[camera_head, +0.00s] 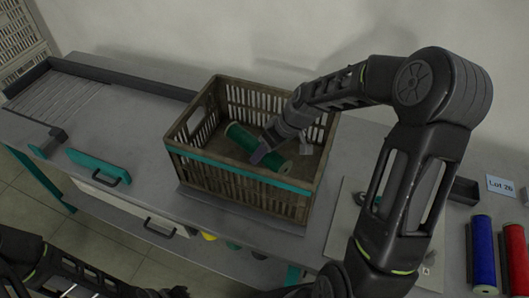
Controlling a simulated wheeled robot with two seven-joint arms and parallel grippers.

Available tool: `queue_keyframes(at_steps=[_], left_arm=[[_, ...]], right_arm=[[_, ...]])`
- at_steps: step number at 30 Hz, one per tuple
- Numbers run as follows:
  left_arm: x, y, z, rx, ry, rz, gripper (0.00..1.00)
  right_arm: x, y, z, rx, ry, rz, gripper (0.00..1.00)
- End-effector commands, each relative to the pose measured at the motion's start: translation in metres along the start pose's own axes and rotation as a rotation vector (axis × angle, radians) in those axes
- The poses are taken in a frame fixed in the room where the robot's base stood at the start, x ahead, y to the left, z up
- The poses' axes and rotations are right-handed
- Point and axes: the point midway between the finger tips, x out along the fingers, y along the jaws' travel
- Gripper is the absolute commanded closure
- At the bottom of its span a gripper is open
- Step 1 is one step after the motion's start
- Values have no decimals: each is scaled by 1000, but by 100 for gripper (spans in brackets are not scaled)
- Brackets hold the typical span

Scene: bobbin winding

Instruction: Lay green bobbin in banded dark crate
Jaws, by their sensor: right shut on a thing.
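The green bobbin (241,136) lies on its side, slanted, inside the banded dark crate (240,179), a brown slatted crate with a teal band. My right gripper (264,152) reaches down into the crate and is shut on the bobbin near its middle. The gripper hides part of the bobbin, and I cannot tell whether the bobbin rests on the crate floor. My left arm shows at the lower left, but its gripper fingers cannot be made out.
A teal-fronted piece with a handle (98,167) is left of the crate. The grey bench (150,125) is clear between them.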

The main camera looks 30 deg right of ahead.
Motion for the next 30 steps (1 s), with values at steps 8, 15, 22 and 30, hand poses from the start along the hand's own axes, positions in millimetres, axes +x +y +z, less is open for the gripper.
queue_keyframes(at_steps=[8, 15, 22, 30], left_arm=[[-1, 0, 0, 0, -1, -1, 100], [5, -2, 0, 1, 1, 1, 100], [12, -3, -1, 3, 3, 4, 100], [11, -3, -2, 3, 3, 4, 100]], right_arm=[[7, 2, 2, -1, 2, 1, 100], [12, 3, 5, -1, 2, 1, 100], [18, 5, 7, -1, 2, 1, 100], [18, 4, 7, -1, 1, 1, 43]])
